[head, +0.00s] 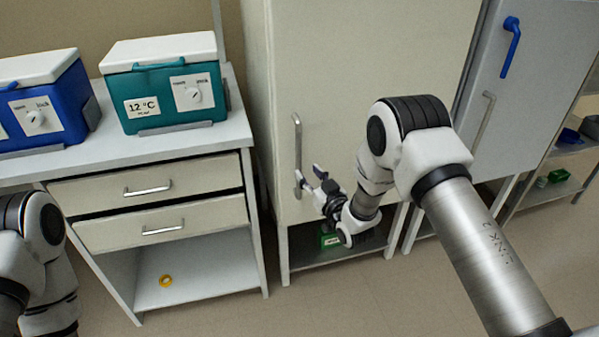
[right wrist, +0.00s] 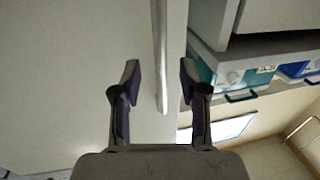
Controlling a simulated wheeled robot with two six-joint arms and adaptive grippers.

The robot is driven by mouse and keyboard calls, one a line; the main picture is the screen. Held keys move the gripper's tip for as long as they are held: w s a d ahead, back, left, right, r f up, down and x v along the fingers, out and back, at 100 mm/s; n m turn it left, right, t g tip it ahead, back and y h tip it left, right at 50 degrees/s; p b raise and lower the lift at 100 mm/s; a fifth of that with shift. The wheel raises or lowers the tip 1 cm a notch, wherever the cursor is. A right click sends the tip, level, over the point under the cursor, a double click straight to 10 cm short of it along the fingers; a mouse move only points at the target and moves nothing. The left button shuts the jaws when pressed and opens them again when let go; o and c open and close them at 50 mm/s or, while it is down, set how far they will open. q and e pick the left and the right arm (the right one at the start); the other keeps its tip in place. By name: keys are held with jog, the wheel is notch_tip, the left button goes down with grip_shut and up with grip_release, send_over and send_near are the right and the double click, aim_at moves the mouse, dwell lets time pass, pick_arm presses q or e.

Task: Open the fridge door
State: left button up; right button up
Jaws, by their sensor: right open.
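The cream cabinet door (head: 350,75), which I take for the fridge door, stands shut in the middle of the head view. Its vertical metal handle (head: 297,145) is near the door's left edge. My right gripper (head: 309,177) is open at the handle's lower end. In the right wrist view the handle (right wrist: 160,55) runs between the two open fingers of my right gripper (right wrist: 158,75), with gaps on both sides. I cannot tell how deep it sits between them. My left arm shows at the left edge, but its gripper is out of view.
A grey cabinet (head: 532,75) with a blue lever (head: 510,45) stands at the right. At the left, a drawer bench (head: 200,145) bears a teal cooler box (head: 165,85) and a blue one (head: 45,110). A yellow ring (head: 166,281) lies on its lower shelf. Floor shows in front.

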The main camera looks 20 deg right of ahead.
aim_at(300, 164)
jog(key=w, duration=0.3)
jog(key=w+a, duration=0.1)
jog(key=w, duration=0.2)
jog(key=shift+w+a, duration=0.15)
jog(key=shift+w, duration=0.1)
grip_shut()
jog(key=shift+s, duration=0.1)
